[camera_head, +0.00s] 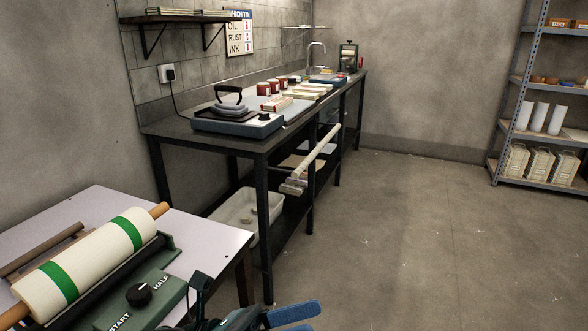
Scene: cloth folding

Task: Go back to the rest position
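My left gripper (298,318) is at the bottom edge of the head view, right of the near table. Its two blue finger pads point right, with a narrow gap and nothing visible between them; the lower pad is partly cut off by the frame edge. My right gripper is not in view. A cream cloth roll with green bands (90,262) lies on a wooden rod over a green machine (140,300) with a dial and START and HALF labels. The gripper is apart from the roll.
The near table (205,240) fills the lower left. A long dark workbench (185,130) along the wall carries a hot plate with an iron (232,104), red tins and a sink. Shelving (512,118) stands right. The floor (430,230) between is clear.

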